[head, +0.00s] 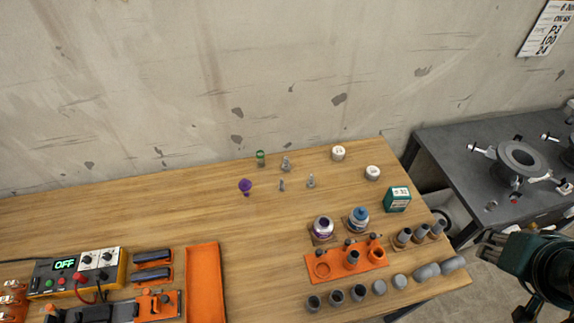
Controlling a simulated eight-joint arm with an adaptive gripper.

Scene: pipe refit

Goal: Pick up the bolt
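Several small grey pieces stand on the wooden table, too small to tell surely which is a bolt. One grey bolt-like piece (311,181) stands near the middle. A thinner grey one (282,186) is to its left, and a wider grey piece (286,164) is behind them. My arm reaches in at the bottom right edge, and its end, which seems to be my gripper (503,245), is beyond the table's right edge, far from these pieces. Its fingers are not clear, and I see nothing held in it.
The wooden table (130,215) is clear at back left. An orange holder (345,262), two jars, a green box (397,199) and several grey cylinders fill its right side. An orange tray (205,285) lies front left. A dark bench (450,150) bears a flanged pipe (515,160).

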